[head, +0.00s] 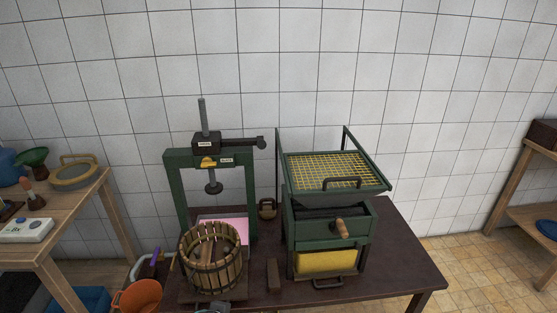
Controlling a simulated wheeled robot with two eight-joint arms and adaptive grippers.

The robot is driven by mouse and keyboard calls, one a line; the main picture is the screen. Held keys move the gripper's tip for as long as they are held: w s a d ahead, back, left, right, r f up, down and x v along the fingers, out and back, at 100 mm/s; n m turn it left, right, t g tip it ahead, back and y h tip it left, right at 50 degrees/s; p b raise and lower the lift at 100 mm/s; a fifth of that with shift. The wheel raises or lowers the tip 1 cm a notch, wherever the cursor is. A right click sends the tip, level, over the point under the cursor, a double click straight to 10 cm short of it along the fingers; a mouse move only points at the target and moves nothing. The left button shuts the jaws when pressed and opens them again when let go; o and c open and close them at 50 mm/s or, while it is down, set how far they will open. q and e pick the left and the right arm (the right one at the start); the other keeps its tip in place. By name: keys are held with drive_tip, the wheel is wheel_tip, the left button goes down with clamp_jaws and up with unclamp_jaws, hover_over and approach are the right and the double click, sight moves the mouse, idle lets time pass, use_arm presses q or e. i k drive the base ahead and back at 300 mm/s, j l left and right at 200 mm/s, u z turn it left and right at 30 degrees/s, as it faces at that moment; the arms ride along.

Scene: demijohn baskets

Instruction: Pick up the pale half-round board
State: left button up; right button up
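I cannot make out a pale half-round board for certain in the head view. A slatted wooden basket (210,262) stands upright on the dark table, in front of the green screw press (178,195). Brown wooden pieces lie inside the basket, and their shapes are partly hidden by its staves. A pink sheet (236,231) shows behind the basket.
A green machine (353,221) with a yellow mesh tray stands on the dark table (400,260). A small brown block (273,275) lies between press and machine. A wooden bench (75,212) at left holds a round sieve-like item (73,178). An orange bucket (139,296) is below. The table's right end is clear.

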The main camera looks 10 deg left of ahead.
sight(203, 253)
drive_tip(key=i+j+u, duration=0.1)
drive_tip(key=i+j, duration=0.7)
drive_tip(key=i, duration=0.05)
